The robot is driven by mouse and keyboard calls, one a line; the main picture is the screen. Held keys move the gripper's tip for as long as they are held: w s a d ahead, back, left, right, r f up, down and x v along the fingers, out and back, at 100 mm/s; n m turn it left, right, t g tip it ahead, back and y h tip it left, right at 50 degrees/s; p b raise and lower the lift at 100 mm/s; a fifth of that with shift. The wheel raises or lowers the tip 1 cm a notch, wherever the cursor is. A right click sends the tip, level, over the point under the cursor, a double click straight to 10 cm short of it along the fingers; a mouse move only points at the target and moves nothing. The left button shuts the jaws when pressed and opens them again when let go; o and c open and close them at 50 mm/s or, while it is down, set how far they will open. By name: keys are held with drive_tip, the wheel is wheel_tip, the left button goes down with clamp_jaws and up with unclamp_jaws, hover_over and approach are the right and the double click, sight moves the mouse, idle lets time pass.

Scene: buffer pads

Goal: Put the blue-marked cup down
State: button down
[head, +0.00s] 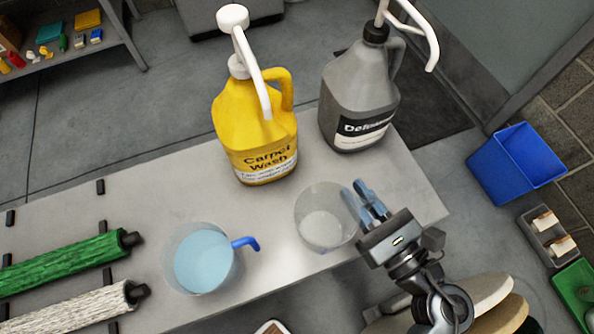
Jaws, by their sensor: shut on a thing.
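A clear, empty-looking cup (318,222) is at the right part of the table, near its front edge. My gripper (367,197) is at its right side, shut on that side of the cup. Bluish parts show at the fingers, and I cannot tell whether they are the fingers alone or include a blue handle. The cup looks upright; I cannot tell whether its base touches the table. A second clear cup (203,259) with pale blue contents and a blue handle (246,243) stands to the left, apart from my gripper.
The grey table (150,205) carries a yellow Carpet Wash jug (255,125) and a grey pump jug (358,105) behind the cups. Green (65,262) and white (75,305) rollers lie at left. A blue bin (515,163) stands off the table at right. Bare tabletop lies between the cups.

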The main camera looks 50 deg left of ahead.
drive_tip(key=a+f, duration=0.2)
drive_tip(key=a, duration=0.2)
drive_tip(key=a+f, duration=0.2)
drive_tip(key=a, duration=0.2)
drive_tip(key=a+f+b, duration=0.1)
drive_tip(key=a+f, duration=0.1)
drive_tip(key=a, duration=0.1)
drive_tip(key=shift+w+a+f, duration=0.35)
drive_tip(key=shift+a+f, duration=0.05)
drive_tip(key=shift+f+b, duration=0.45)
drive_tip(key=shift+f, duration=1.6)
drive_tip(key=shift+f, duration=0.15)
drive_tip(key=c, duration=1.1)
unclamp_jaws()
drive_tip(key=shift+r, duration=0.25)
drive_tip(key=v, duration=1.2)
drive_tip(key=shift+w+f, duration=0.1)
